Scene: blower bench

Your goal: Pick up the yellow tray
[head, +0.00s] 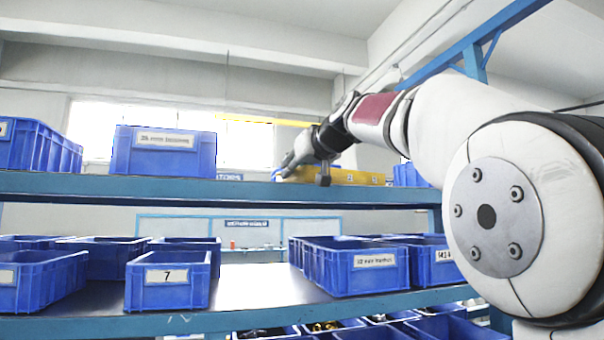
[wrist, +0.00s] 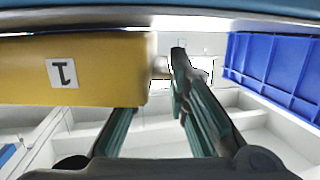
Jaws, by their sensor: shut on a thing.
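The yellow tray (head: 345,176) is on the upper blue shelf in the head view, partly hidden by my arm and gripper. In the wrist view the yellow tray (wrist: 105,75) fills the upper left, with a white label bearing an upside-down 1. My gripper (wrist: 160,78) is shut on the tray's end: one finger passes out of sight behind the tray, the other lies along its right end. In the head view my gripper (head: 290,168) is at the tray's left end, small and partly hidden. I cannot tell whether the tray is clear of the shelf.
A blue bin (head: 163,152) stands left on the upper shelf (head: 120,186), with another at far left. A blue bin (wrist: 272,72) is right of my gripper in the wrist view. Several blue bins fill the lower shelf (head: 245,290), which has a bare stretch mid-way.

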